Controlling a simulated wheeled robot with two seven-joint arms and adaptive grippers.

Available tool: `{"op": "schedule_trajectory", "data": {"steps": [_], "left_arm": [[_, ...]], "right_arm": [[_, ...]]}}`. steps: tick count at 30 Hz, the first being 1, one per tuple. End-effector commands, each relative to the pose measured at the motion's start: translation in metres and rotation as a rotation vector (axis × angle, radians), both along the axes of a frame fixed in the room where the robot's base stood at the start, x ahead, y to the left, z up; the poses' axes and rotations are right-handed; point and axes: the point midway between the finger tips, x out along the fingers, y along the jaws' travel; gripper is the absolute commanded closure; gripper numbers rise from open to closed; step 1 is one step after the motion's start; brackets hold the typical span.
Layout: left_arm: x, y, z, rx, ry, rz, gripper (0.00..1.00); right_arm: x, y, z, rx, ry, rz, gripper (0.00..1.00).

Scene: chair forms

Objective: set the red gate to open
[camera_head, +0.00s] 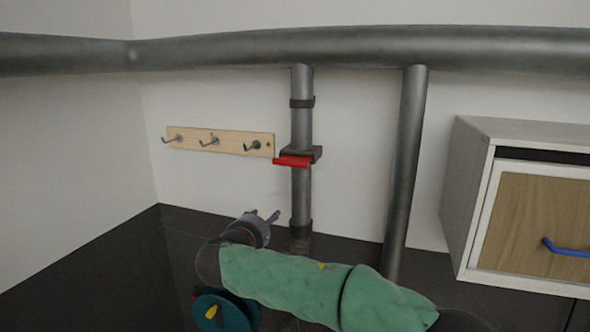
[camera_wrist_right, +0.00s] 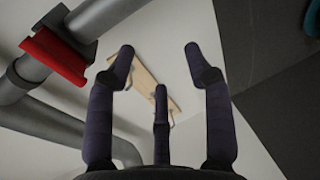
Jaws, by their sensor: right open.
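The red gate (camera_head: 292,161) is a small red slide on a dark bracket around a vertical grey pipe (camera_head: 302,200), and it sticks out to the left of the pipe in the head view. In the right wrist view the red gate (camera_wrist_right: 56,57) is at the upper left, outside the fingers. My right gripper (camera_head: 262,216) is below and to the left of the gate, apart from it. Its fingers (camera_wrist_right: 158,70) are spread and hold nothing. My left gripper is not in view.
A wooden rail with several hooks (camera_head: 225,142) is on the wall left of the pipe. A second pipe (camera_head: 405,160) stands to the right, under a large horizontal pipe (camera_head: 350,47). A white cabinet with a blue handle (camera_head: 568,250) is at the right. A teal wheel-like thing (camera_head: 228,311) is at the bottom.

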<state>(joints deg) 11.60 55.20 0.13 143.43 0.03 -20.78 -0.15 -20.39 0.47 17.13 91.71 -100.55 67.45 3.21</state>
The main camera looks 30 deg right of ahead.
Motion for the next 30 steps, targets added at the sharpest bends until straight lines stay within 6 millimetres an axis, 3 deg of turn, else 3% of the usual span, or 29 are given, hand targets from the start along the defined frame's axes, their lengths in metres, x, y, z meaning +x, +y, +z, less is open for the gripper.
{"op": "schedule_trajectory", "data": {"steps": [1, 3, 6, 8, 14, 30], "left_arm": [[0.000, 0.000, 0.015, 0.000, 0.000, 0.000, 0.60], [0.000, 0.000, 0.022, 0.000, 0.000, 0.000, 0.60], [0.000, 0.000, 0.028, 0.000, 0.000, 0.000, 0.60], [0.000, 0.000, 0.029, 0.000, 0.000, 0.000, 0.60], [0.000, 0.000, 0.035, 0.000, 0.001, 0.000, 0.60], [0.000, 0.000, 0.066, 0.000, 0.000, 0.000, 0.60]], "right_arm": [[-0.008, -0.006, 0.042, -0.027, -0.053, -0.024, 0.48], [-0.018, -0.013, 0.079, -0.060, -0.112, -0.058, 0.48], [-0.030, -0.021, 0.113, -0.089, -0.170, -0.091, 0.48], [-0.034, -0.024, 0.123, -0.098, -0.188, -0.104, 0.48], [-0.027, -0.037, 0.130, -0.107, -0.201, -0.115, 0.48], [0.027, -0.101, 0.130, -0.105, -0.199, -0.114, 0.48]]}}
